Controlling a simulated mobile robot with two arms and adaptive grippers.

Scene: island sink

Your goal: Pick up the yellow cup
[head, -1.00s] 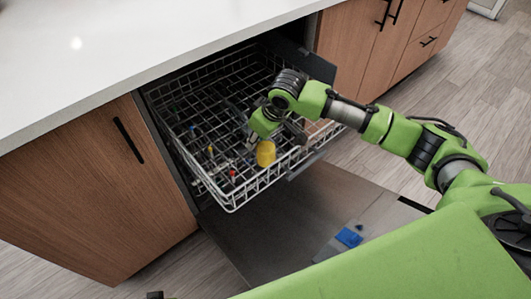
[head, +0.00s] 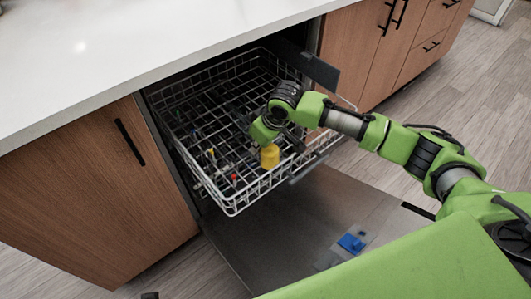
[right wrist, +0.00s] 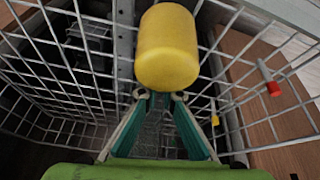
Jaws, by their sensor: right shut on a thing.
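The yellow cup (head: 269,157) is at the front right part of the dishwasher rack (head: 232,207). My right gripper (head: 284,141) is over the rack, right beside the cup. In the right wrist view, the cup (right wrist: 168,48) is at the ends of the two fingers (right wrist: 160,98), which are shut on it. I cannot tell whether the cup touches the rack wires. My left gripper does not show.
The rack is pulled out over the open dishwasher door (head: 275,240). A blue item (head: 351,243) lies on the door. Small coloured pieces, one of them red (right wrist: 273,88), are on the rack. A white counter (head: 130,60) overhangs the rack's back.

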